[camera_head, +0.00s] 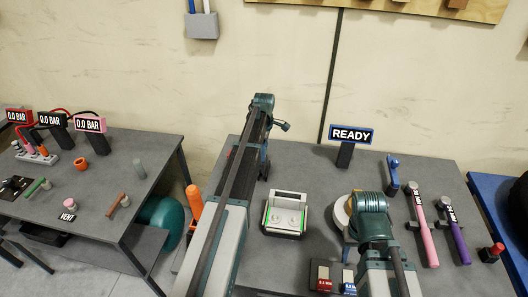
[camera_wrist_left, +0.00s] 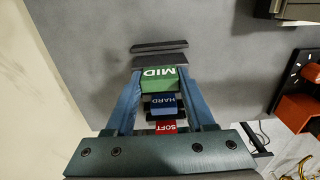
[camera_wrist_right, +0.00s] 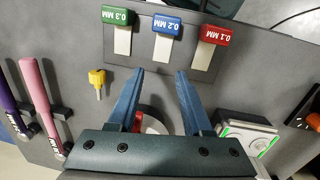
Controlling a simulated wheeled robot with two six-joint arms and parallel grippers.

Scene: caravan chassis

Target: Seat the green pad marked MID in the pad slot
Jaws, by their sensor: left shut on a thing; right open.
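The green pad marked MID (camera_wrist_left: 158,78) sits between the fingertips of my left gripper (camera_wrist_left: 158,82), which is shut on it. Below it in the left wrist view are a blue pad marked HARD (camera_wrist_left: 164,106) and a red pad marked SOFT (camera_wrist_left: 166,127). In the head view the left arm hides the pads and most of its gripper. My right gripper (camera_wrist_right: 160,74) is open and empty, pointing toward the feeler gauges. I cannot tell for certain which thing holds the pad slot. A pale fixture with green strips (camera_head: 285,214) stands between the arms, also showing in the right wrist view (camera_wrist_right: 246,138).
Blue (camera_wrist_right: 164,27), green (camera_wrist_right: 121,17) and red (camera_wrist_right: 211,35) gauges lie beyond my right gripper. Pink (camera_head: 424,232) and purple (camera_head: 453,232) wrenches lie at right. A READY sign (camera_head: 351,135) stands at the back. Bare table lies around the fixture.

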